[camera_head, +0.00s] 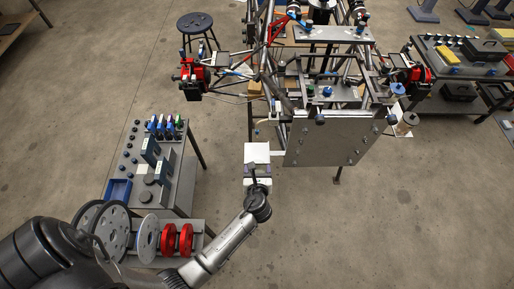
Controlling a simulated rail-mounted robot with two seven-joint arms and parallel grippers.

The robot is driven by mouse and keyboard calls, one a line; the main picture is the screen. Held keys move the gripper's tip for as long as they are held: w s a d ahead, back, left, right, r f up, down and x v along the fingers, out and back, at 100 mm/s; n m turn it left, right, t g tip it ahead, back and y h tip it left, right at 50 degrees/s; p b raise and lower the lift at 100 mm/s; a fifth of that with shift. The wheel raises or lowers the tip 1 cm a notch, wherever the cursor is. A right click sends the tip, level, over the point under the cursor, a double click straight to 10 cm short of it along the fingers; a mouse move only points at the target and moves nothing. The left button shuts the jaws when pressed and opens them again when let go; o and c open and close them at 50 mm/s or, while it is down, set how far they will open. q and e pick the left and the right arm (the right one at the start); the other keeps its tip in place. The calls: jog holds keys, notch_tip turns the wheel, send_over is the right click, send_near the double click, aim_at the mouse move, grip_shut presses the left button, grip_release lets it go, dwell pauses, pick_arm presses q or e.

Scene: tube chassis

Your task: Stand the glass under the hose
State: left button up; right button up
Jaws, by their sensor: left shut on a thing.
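My left gripper (257,158) reaches from the lower left to a spot just left of the chassis's front plate. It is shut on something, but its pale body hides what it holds. The tube chassis (284,105) stands at the top centre with a flat grey plate (330,141) at its near end. I cannot make out the hose for certain.
A grey bench (150,190) with blue bins and small parts stands at the left. Discs and red wheels (178,240) lie below it. A stool (195,24) is at the upper left, and a tool table (440,65) at the right. The floor at lower right is clear.

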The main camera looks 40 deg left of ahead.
pick_arm(q)
jog(key=shift+w+r+b+x, duration=0.1)
jog(key=shift+r+b+x, duration=0.25)
jog(key=shift+x, duration=1.85)
jog(key=shift+w+r+b+x, duration=0.15)
jog(key=shift+b+x, duration=0.25)
jog(key=shift+x, duration=1.75)
jog(key=shift+r+b+x, duration=0.2)
jog(key=shift+b+x, duration=0.2)
jog(key=shift+x, duration=1.8)
jog(key=shift+a, duration=0.15)
jog(key=shift+f, duration=0.1)
jog(key=o, duration=1)
